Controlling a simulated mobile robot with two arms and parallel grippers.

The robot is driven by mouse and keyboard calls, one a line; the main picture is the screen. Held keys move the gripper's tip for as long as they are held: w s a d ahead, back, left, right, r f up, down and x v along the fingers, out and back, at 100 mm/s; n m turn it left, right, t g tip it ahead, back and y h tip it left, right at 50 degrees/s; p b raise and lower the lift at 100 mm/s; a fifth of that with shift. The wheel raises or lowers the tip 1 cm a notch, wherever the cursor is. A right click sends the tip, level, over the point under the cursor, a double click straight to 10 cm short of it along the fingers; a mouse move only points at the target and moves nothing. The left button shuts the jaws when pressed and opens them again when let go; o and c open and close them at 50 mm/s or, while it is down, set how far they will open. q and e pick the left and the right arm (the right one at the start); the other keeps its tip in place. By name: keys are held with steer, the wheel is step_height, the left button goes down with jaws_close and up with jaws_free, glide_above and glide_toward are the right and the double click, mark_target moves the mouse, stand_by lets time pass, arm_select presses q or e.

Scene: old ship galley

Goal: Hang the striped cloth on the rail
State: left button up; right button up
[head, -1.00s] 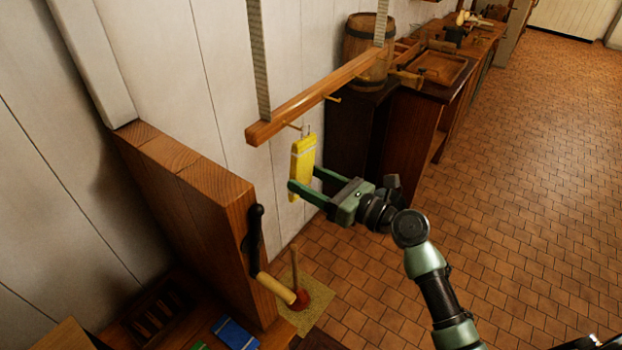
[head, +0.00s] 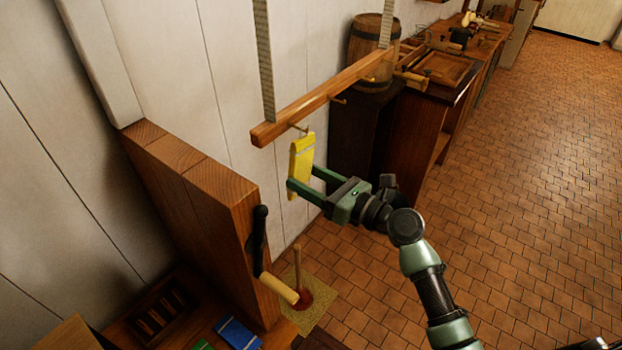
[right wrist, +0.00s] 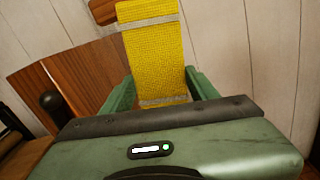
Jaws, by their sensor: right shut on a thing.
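The striped cloth (head: 301,158) is yellow with pale bands near its ends. It hangs upright just under the near end of the wooden rail (head: 318,98), by the first peg (head: 299,128). I cannot tell whether its top loop is around that peg. My right gripper (head: 306,182) is shut on the cloth's lower part. In the right wrist view the cloth (right wrist: 155,50) rises from between the green fingers (right wrist: 160,92).
A thick wooden panel (head: 190,190) with a black handle stands at the left, close to the rail. Blue cloth (head: 238,333) lies low at the bottom. A barrel (head: 372,50) and workbenches stand behind the rail. The tiled floor (head: 500,180) at the right is clear.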

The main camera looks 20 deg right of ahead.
steer(key=shift+w+a+f, duration=0.2)
steer(key=shift+w+f, duration=0.05)
steer(key=shift+f, duration=0.2)
stand_by(1.0)
steer(key=o, duration=1.5)
